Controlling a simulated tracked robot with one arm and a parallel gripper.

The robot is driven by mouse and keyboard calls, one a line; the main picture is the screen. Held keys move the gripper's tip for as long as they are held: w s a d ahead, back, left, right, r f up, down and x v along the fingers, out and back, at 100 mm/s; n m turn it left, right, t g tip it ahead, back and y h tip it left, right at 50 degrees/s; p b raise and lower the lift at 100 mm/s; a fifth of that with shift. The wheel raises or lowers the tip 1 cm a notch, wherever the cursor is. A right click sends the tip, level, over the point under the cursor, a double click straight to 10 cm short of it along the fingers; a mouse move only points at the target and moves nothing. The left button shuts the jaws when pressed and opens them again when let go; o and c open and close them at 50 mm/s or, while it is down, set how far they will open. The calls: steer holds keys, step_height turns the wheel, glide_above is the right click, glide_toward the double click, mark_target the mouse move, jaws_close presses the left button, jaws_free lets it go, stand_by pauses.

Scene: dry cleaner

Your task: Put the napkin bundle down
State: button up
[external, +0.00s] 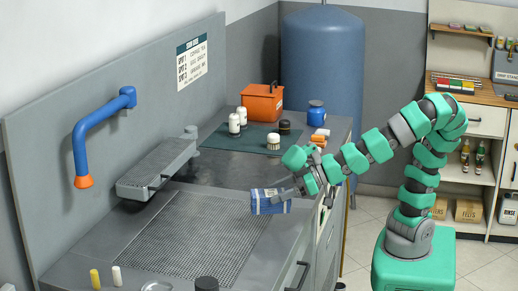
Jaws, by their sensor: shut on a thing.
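The napkin bundle (270,201) is a blue roll with pale bands. It is at the right side of the grey perforated work surface (190,240). My gripper (286,195) is shut on the bundle, reaching in from the right. The bundle looks at or just above the surface near its right edge. I cannot tell whether its underside touches. The far finger is partly hidden by the bundle and the arm.
Small containers (95,278) line the front. The perforated middle is clear.

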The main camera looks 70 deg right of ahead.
steer(key=shift+w+a+p, duration=0.25)
steer(key=shift+a+p, duration=0.1)
steer(key=shift+p, duration=0.25)
steer(key=w+a, duration=0.2)
steer(key=w, duration=0.2)
steer(key=w+a+f, duration=0.1)
steer(key=w+a, duration=0.2)
steer(key=w, duration=0.1)
steer(key=w+a, duration=0.3)
steer(key=w, duration=0.1)
steer(key=shift+w+a+f, duration=0.2)
steer(key=shift+w+f, duration=0.1)
steer(key=shift+f, duration=0.1)
steer(key=shift+f+b, duration=0.5)
steer(key=shift+f, duration=1.2)
steer(key=o, duration=1)
steer(key=shift+o, duration=0.2)
